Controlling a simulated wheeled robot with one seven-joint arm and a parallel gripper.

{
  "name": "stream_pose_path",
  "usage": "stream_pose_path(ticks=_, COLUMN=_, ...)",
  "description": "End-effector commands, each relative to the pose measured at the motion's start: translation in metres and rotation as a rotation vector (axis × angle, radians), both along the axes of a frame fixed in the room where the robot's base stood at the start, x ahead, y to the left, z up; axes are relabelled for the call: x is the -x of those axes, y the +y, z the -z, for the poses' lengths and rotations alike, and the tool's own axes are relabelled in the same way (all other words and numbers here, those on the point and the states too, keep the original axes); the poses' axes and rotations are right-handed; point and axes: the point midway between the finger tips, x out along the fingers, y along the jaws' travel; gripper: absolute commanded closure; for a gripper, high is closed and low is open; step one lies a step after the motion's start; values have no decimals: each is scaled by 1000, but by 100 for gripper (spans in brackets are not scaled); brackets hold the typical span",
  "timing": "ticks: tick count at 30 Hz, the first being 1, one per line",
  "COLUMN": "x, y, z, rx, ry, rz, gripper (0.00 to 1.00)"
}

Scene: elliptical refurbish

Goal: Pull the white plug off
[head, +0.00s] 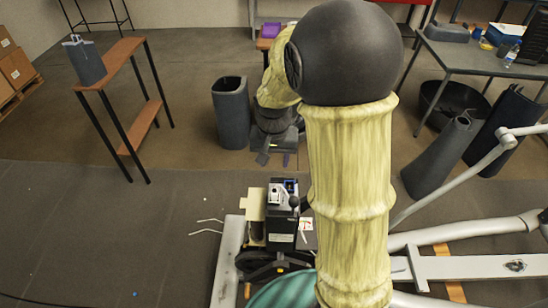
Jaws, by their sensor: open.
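A small white part that looks like the white plug (275,194) sits on top of the black electronics unit (281,228) of the elliptical machine. Too small to tell how the plug is seated. My gripper (275,158) is beyond the unit in the picture, above the plug, pointing down. Its two fingers are apart with nothing seen between them. It appears clear of the plug. My arm hides what lies right of the unit.
The elliptical's pale frame and bars (465,267) spread to the right. Loose dark covers (440,160) stand at right, beside a grey table (480,60). A dark bin (231,112) stands behind, left of my gripper. A wooden shelf stand (115,62) is at left. The left floor is mostly clear.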

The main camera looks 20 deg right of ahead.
Motion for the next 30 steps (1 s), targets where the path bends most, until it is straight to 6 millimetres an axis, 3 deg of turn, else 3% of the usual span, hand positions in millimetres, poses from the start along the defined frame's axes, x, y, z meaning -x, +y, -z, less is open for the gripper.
stream_pose_path(ticks=10, x=-1, y=-1, z=17, rx=1, ry=4, rz=-2, gripper=55)
stream_pose_path(ticks=30, x=-12, y=-5, z=116, rx=0, ry=4, rz=-1, gripper=55)
